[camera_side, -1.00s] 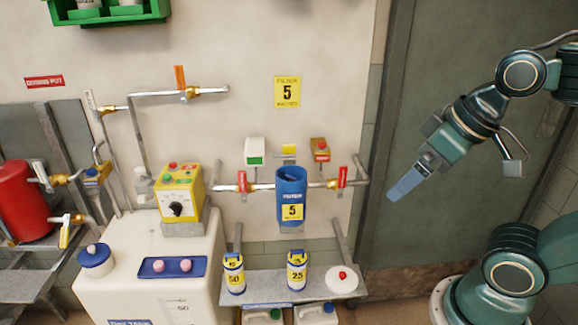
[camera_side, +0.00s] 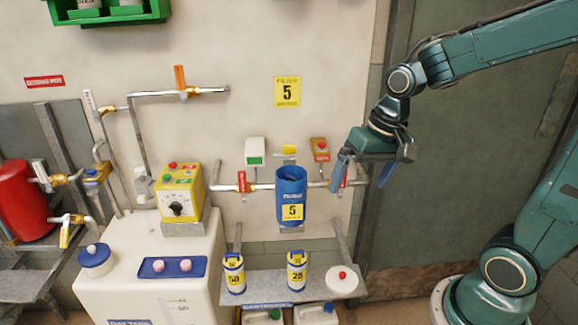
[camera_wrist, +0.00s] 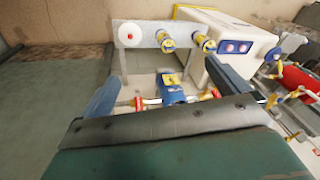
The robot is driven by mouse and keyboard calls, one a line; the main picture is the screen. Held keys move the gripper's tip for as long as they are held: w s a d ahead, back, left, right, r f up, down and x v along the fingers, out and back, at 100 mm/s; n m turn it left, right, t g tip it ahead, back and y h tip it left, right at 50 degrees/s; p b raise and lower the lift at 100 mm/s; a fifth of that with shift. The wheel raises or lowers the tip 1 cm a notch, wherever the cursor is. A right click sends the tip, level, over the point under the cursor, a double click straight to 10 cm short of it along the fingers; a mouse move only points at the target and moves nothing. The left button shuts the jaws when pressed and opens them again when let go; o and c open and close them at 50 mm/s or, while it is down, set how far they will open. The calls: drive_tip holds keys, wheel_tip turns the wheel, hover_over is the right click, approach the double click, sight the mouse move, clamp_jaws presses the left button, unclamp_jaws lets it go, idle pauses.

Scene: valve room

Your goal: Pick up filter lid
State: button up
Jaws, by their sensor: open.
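The filter lid (camera_side: 341,279) is a white disc with a red knob, lying flat at the right end of a grey shelf. It also shows in the wrist view (camera_wrist: 129,34), at the upper left. My gripper (camera_side: 361,178) is open and empty, fingers pointing down, above and a little right of the lid and well clear of it. In the wrist view its two fingers (camera_wrist: 166,88) stand wide apart. The blue filter housing (camera_side: 291,196), marked 5, is open at the top on the wall pipe, left of my gripper.
Two yellow-labelled cartridges, 50 (camera_side: 234,273) and 25 (camera_side: 297,271), stand on the shelf (camera_side: 265,286) left of the lid. A red-handled valve (camera_side: 343,178) on the pipe is close behind my gripper. A white tank (camera_side: 150,285) stands at left.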

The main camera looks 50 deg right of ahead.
drive_tip(key=w+d+f+m+g+y, duration=0.1)
drive_tip(key=w+d+f+m, duration=0.15)
drive_tip(key=f, duration=0.35)
drive_tip(key=w+d+f+m+g+y, duration=0.1)
drive_tip(key=w+d+f+m, duration=0.15)
drive_tip(key=f, duration=0.35)
drive_tip(key=m+y, duration=0.2)
drive_tip(key=m, duration=0.6)
approach(343, 273)
drive_tip(key=shift+h, duration=0.3)
drive_tip(key=shift+a+x, duration=0.25)
drive_tip(key=shift+x, duration=2.25)
drive_tip(key=shift+w, duration=0.1)
drive_tip(key=shift+x, duration=2.55)
drive_tip(key=c, duration=0.7)
drive_tip(key=shift+r, duration=0.2)
drive_tip(key=shift+c, duration=0.2)
